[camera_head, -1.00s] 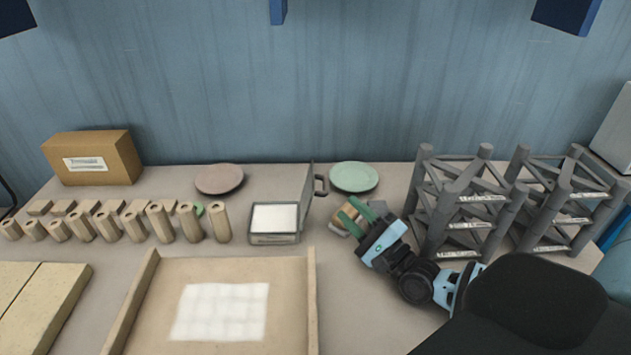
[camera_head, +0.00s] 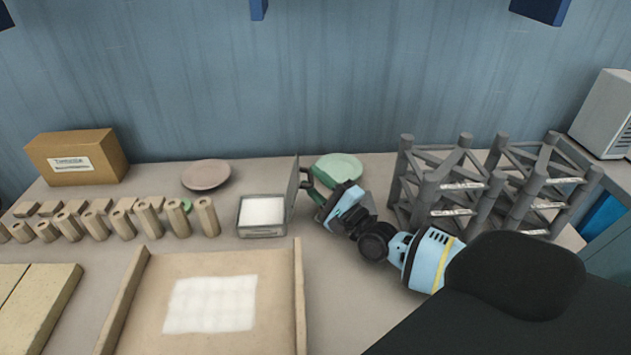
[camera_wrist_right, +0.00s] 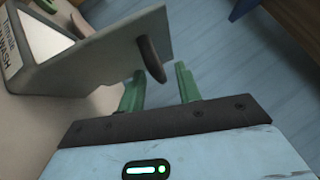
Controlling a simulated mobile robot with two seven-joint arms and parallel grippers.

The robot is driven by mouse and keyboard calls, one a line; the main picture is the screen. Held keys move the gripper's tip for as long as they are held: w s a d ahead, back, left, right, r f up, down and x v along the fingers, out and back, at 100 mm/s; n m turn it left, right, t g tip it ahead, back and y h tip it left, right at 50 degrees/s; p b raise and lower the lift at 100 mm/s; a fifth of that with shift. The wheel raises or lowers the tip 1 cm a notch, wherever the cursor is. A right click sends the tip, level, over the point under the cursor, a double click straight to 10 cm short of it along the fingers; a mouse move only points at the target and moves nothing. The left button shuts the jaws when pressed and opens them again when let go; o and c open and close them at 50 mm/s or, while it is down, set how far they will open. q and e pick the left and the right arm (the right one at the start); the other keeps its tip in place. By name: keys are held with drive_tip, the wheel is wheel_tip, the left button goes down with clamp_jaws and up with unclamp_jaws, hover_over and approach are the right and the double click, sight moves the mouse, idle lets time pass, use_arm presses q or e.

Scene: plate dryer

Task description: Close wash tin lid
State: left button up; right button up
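The wash tin (camera_head: 262,230) is a grey metal box with white contents, standing mid-table. Its lid (camera_head: 294,188) stands open, upright along the tin's right side. A dark handle (camera_head: 305,180) sticks out from the lid's outer face. My right gripper (camera_head: 315,182) is at the right of the lid, close to the handle. In the right wrist view, the gripper's green fingers (camera_wrist_right: 160,72) are spread apart. The handle (camera_wrist_right: 152,60) lies around the gap between their tips, without visible clamping. The tin's label and lid (camera_wrist_right: 110,55) also show there. My left gripper is out of view.
A green plate (camera_head: 339,167) is behind the right gripper and a brown plate (camera_head: 206,174) is behind the tin. Wooden holders (camera_head: 178,217) stand left of the tin. A tray (camera_head: 150,300) lies in front. Grey racks (camera_head: 430,190) stand to the right.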

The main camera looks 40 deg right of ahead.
clamp_jaws()
drive_tip(key=shift+w, duration=0.1)
idle(0.4)
